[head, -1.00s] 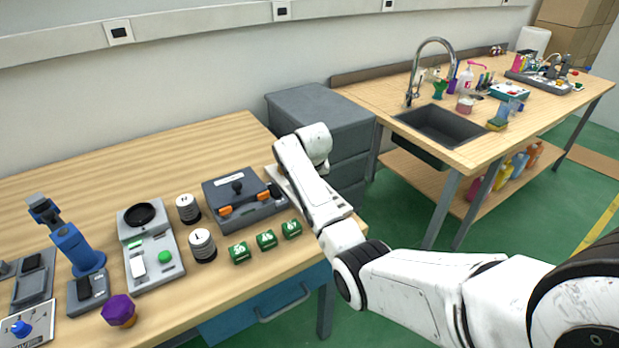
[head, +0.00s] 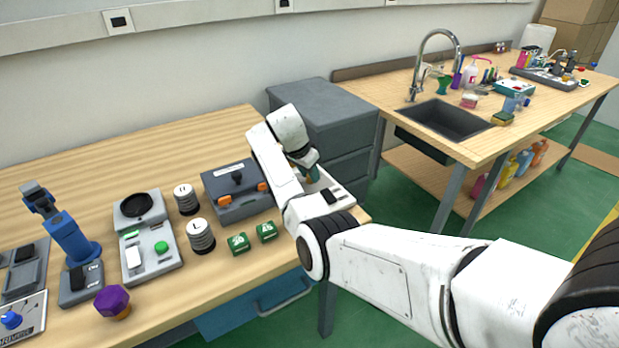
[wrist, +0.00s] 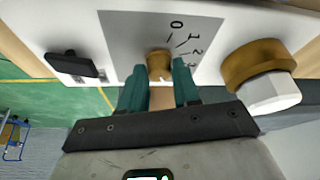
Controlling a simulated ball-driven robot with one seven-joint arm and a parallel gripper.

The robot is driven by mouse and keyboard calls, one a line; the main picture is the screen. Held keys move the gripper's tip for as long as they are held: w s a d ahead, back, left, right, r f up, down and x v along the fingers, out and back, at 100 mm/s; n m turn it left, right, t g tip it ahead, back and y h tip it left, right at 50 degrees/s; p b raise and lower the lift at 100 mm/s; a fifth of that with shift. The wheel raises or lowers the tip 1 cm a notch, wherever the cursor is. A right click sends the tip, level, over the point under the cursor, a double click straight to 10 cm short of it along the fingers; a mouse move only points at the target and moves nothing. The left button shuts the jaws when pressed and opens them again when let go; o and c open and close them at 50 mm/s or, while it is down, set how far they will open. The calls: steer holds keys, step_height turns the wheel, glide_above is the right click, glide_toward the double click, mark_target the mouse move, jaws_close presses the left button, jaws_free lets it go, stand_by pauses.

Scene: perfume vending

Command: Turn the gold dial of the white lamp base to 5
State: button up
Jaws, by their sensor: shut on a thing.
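The white lamp base (wrist: 222,30) spans the top of the wrist view. Its grey scale plate shows the numbers 0, 1, 2 and part of a 3. The gold dial (wrist: 159,65) sits at the plate's edge, between the teal fingertips of my gripper (wrist: 159,82). The gripper is shut on the dial. The dial's pointer is not clear, so I cannot tell its setting. In the head view, the lamp base (head: 343,187) is at the table's right end, partly hidden by my arm. The gripper's teal fingers (head: 311,172) reach down to it there.
A black switch (wrist: 72,65) and a gold socket with a white bulb (wrist: 270,82) flank the dial. A grey case with orange latches (head: 235,190) stands left of my arm. A grey drawer unit (head: 325,115) stands behind. Green numbered blocks (head: 238,244) lie in front.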

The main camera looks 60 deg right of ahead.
steer(key=shift+w+m+g+b, duration=0.1)
steer(key=shift+m+g+b, duration=0.2)
steer(key=shift+m+b, duration=0.35)
steer(key=shift+m, duration=0.25)
steer(key=o, duration=1)
steer(key=shift+r, duration=0.1)
steer(key=v, duration=1)
steer(key=shift+w+r, duration=0.1)
steer(key=shift+r, duration=0.2)
